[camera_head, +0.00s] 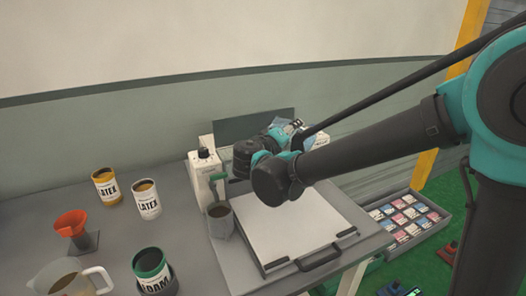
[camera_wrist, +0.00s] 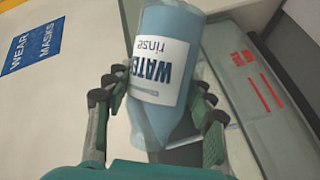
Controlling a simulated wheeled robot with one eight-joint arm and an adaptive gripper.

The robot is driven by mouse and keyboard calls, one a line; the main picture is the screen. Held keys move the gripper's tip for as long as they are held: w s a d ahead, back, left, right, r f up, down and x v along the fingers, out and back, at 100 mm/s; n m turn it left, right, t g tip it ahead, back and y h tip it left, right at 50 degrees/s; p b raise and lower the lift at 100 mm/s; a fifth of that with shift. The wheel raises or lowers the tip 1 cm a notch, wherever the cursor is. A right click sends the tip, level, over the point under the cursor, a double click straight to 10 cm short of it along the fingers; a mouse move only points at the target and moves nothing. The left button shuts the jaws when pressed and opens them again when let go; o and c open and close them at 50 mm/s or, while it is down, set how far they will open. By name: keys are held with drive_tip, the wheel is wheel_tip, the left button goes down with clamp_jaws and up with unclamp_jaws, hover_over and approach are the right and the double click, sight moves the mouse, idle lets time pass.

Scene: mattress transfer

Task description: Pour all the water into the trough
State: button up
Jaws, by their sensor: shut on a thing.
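My gripper (camera_wrist: 160,98) is shut on a blue bottle (camera_wrist: 168,28) with a white label reading "WATER rinse". One finger presses on each side of the bottle in the wrist view. In the head view my gripper (camera_head: 287,132) is behind my arm's wrist, above the back of the bench machine, and the bottle is mostly hidden there. A grey-green see-through wall with red marks (camera_wrist: 250,75) stands right of the bottle in the wrist view. I cannot tell whether it belongs to the trough. The water level and any flow cannot be made out.
The machine's white plate (camera_head: 290,228) has a dark front handle. A grey cup (camera_head: 221,222) stands at its left. Yellow and white LATEX cans (camera_head: 107,187), an orange funnel (camera_head: 71,224), a green FOAM can (camera_head: 151,268) and a clear jug (camera_head: 65,280) occupy the bench's left.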

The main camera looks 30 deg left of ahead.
drive_tip(key=shift+r+n+t, duration=0.15)
drive_tip(key=shift+n+t, duration=0.25)
drive_tip(key=shift+n, duration=0.5)
idle(1.3)
drive_tip(key=shift+s+a+r+n+t+p, duration=0.15)
drive_tip(key=shift+a+r+n+t+p, duration=0.2)
drive_tip(key=shift+a+r+n, duration=0.35)
idle(1.7)
drive_tip(key=shift+f+n+t, duration=0.35)
drive_tip(key=shift+f+n, duration=0.15)
drive_tip(key=shift+n, duration=0.7)
idle(2.2)
